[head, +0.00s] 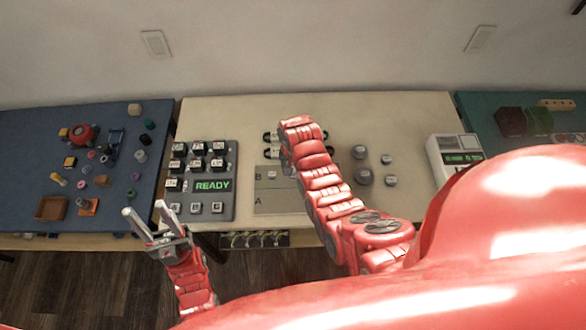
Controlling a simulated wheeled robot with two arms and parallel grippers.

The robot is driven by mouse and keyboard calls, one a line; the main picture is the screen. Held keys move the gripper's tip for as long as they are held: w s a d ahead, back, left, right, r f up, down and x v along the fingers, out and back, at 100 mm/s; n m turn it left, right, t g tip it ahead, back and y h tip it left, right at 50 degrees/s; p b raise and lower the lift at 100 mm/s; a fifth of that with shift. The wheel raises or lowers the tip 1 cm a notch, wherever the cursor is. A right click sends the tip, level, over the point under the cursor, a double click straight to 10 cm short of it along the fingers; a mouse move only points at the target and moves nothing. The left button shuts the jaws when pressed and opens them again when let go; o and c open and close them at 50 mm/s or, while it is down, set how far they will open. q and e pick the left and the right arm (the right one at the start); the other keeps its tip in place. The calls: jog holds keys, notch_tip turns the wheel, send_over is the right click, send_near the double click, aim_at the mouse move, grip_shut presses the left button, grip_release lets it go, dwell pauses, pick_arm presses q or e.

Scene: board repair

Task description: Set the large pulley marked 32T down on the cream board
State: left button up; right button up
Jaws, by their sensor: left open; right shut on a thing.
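The cream board (400,115) is the pale surface in the middle of the head view. Several round grey pulley-like parts stand on its right half; a larger one (364,176) is among them. Their markings are too small to read, so I cannot tell a 32T. My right arm reaches over the board, and its bent links hide most of the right gripper (288,166). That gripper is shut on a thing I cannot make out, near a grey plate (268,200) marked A. My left gripper (143,212) is open and empty, in front of the front edge, left of centre.
A dark keypad panel with a READY display (211,186) stands left of the plate. A white device (447,150) stands at the right. A blue table (30,150) with many small parts is on the left. A green surface (480,102) with dark blocks is far right.

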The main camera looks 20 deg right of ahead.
jog(key=shift+f+b, duration=0.3)
jog(key=shift+f, duration=0.15)
jog(key=o, duration=1.4)
jog(key=shift+o, duration=0.2)
jog(key=shift+r, duration=0.1)
jog(key=shift+r+b, duration=0.35)
jog(key=shift+r, duration=0.2)
notch_tip(320, 180, up, 4)
jog(key=shift+w+f+b, duration=0.1)
jog(key=shift+b, duration=0.7)
notch_tip(320, 180, up, 12)
jog(key=p, duration=1)
jog(key=shift+r, duration=0.2)
